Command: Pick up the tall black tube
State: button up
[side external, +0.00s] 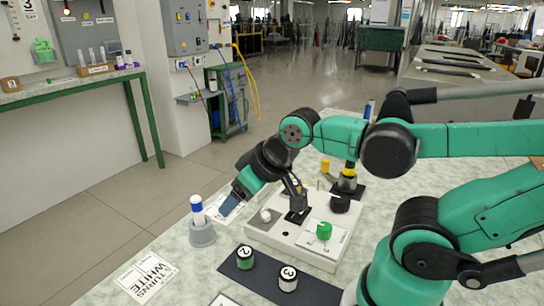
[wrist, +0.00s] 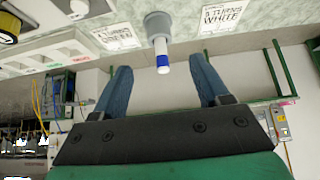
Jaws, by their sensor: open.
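My gripper (side external: 229,204) is open and empty, its blue fingers pointing down and left near the grey holder (side external: 202,234). A white tube with a blue band (side external: 196,207) stands upright in that holder. In the wrist view this tube (wrist: 162,58) shows between the spread fingers, apart from both. No object is clearly the tall black tube. A dark upright piece (side external: 297,200) stands on a black square on the white board, partly behind my arm.
Short black cylinders numbered 2 (side external: 245,258) and 3 (side external: 288,279) stand on a dark mat (side external: 315,291). A "turns white" card (side external: 146,277) lies on the table's left side.

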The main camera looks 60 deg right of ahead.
jog(key=m+g+h, duration=0.8)
jog(key=m+g, duration=1)
jog(key=m, duration=1.1)
send_near(350, 167)
jog(key=s+d, duration=0.5)
jog(key=x, duration=0.4)
jog(key=shift+s+d+r, duration=0.25)
jog(key=shift+r, duration=0.05)
grip_shut()
